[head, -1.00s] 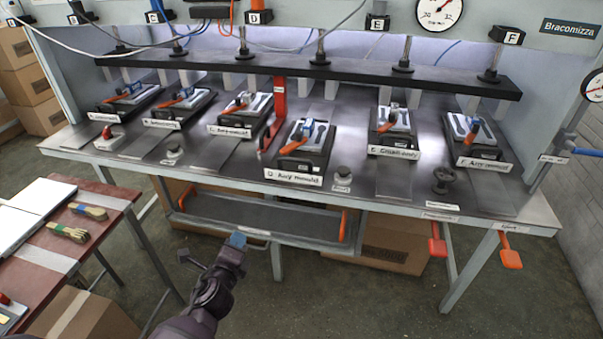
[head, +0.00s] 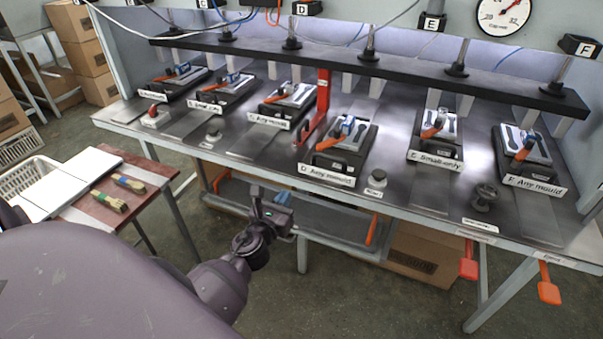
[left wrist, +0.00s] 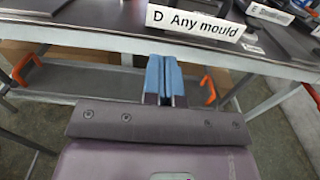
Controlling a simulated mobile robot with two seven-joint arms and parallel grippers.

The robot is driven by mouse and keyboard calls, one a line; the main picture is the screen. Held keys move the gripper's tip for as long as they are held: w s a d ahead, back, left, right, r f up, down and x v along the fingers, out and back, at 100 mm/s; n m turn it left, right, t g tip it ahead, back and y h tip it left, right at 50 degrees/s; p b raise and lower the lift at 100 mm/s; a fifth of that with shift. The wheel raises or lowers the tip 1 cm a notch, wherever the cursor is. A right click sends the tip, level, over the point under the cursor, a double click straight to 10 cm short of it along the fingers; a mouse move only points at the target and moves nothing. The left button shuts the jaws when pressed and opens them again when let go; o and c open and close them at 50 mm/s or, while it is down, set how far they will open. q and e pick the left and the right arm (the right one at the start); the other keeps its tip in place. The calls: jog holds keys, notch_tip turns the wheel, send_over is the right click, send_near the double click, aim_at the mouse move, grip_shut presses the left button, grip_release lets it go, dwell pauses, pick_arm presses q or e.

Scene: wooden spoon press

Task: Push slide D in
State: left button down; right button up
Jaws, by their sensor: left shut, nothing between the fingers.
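Slide D (head: 340,147) is a dark block with a grey mould, an orange handle and a blue clamp. It sits on the metal bench, nearer the front edge than the slides beside it. Its white label "D Any mould" (head: 326,175) faces me and also shows in the left wrist view (left wrist: 195,22). My left gripper (head: 268,208) is in front of the bench, apart from slide D. In the left wrist view its blue fingers (left wrist: 164,75) are together and empty, pointing towards the bench edge just below the label. My right gripper is not in view.
Slide C (head: 285,101) and slide E (head: 437,132) flank slide D. A red upright bracket (head: 322,100) stands just left of D and a small round knob (head: 377,180) to its right. A lower shelf (head: 330,233) with orange handles hangs under the bench front.

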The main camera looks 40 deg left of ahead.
aim_at(305, 168)
pick_arm(q)
jog(key=x, duration=0.9)
jog(key=shift+w, duration=0.25)
jog(key=shift+w+a, duration=0.15)
jog(key=shift+w, duration=0.5)
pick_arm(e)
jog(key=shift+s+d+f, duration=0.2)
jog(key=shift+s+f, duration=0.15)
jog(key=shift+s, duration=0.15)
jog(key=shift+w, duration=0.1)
